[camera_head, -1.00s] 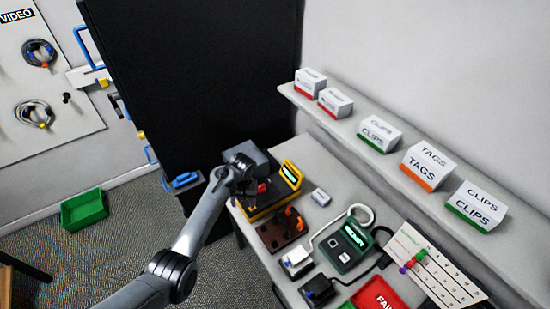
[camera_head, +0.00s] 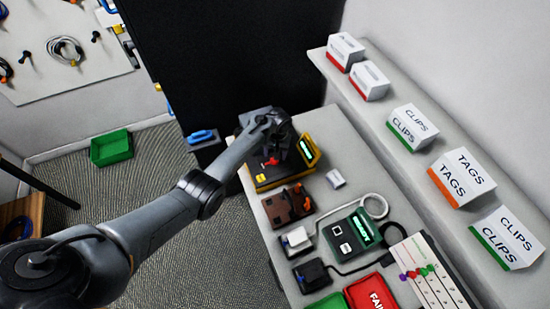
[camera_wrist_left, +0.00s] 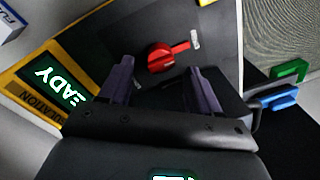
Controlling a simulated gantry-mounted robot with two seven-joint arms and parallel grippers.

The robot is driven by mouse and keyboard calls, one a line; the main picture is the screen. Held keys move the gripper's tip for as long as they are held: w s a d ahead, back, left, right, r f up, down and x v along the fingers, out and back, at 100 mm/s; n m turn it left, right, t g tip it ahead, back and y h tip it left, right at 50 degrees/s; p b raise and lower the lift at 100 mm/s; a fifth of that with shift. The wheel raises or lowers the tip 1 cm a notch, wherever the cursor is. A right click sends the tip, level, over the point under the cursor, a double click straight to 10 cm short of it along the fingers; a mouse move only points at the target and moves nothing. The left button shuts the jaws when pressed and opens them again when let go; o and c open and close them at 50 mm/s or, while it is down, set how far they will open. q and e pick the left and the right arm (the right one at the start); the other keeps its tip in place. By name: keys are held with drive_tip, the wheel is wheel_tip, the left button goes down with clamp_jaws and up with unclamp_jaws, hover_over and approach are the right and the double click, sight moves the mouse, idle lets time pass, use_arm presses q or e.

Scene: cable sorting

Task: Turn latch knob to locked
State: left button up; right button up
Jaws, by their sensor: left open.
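The red latch knob (camera_wrist_left: 163,58) sits on the dark top of a yellow-edged tester (camera_wrist_left: 75,58). In the left wrist view its handle points right, toward a small white mark. The tester's green-lit screen partly reads READY. In the head view the knob (camera_head: 270,162) shows small on the tester (camera_head: 296,172), beside my gripper. My left gripper (camera_wrist_left: 161,68) is open, its two fingers apart on either side of the knob in the picture. I see no contact with the knob. In the head view the left gripper (camera_head: 280,146) is over the tester. My right gripper is not in view.
A brown block (camera_head: 288,205), a white box (camera_head: 297,241), a black box (camera_head: 312,275) and a green device (camera_head: 352,235) crowd the bench in front. A small white block (camera_head: 335,179) lies right of the tester. A shelf (camera_head: 375,125) with several boxes runs along the wall.

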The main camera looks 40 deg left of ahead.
use_arm(q)
drive_tip(key=shift+a+f+b, duration=0.15)
drive_tip(key=shift+f+b, duration=0.3)
drive_tip(key=shift+f, duration=1.3)
drive_tip(key=c, duration=1)
